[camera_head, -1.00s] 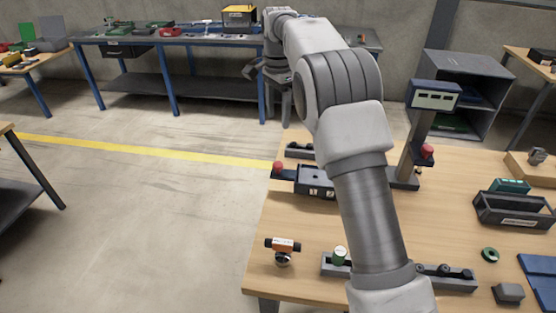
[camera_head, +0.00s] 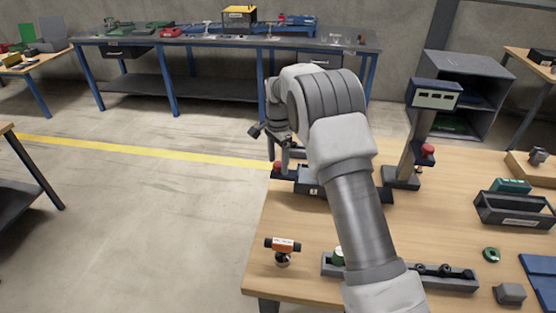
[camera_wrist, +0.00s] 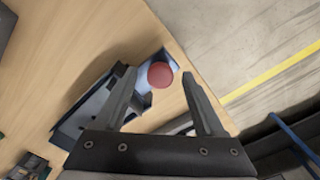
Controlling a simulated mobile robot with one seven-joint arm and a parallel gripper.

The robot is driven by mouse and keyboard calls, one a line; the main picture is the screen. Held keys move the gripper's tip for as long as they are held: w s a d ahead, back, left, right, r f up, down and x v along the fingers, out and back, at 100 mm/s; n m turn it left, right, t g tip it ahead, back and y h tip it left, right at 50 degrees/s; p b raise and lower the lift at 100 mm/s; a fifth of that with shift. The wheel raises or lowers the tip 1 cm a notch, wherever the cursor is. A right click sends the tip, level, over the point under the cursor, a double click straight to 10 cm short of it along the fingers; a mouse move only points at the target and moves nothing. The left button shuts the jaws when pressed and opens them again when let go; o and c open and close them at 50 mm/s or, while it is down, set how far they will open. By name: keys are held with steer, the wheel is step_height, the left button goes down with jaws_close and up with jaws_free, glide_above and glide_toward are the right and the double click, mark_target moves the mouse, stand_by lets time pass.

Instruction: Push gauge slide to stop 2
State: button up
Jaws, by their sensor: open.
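A dark fixture (camera_head: 308,187) with a pale label sits near the bench's far left edge, partly hidden by my arm. A red round knob (camera_head: 277,167) stands at its left end. In the wrist view the red knob (camera_wrist: 160,75) lies between the tips of my open gripper (camera_wrist: 160,71), with space on both sides; its height below the tips is unclear. The fixture (camera_wrist: 92,105) shows beside and behind the left finger. In the head view my gripper (camera_head: 285,160) is just above the knob's end. The stop marks cannot be made out.
A display post (camera_head: 423,130) with another red knob stands to the right. A grey rail (camera_head: 450,278), an orange-topped part (camera_head: 282,246) and a black bin (camera_head: 512,208) are nearer or right. Bare wood lies in front of the fixture.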

jaws_close()
stand_by(0.4)
stand_by(1.0)
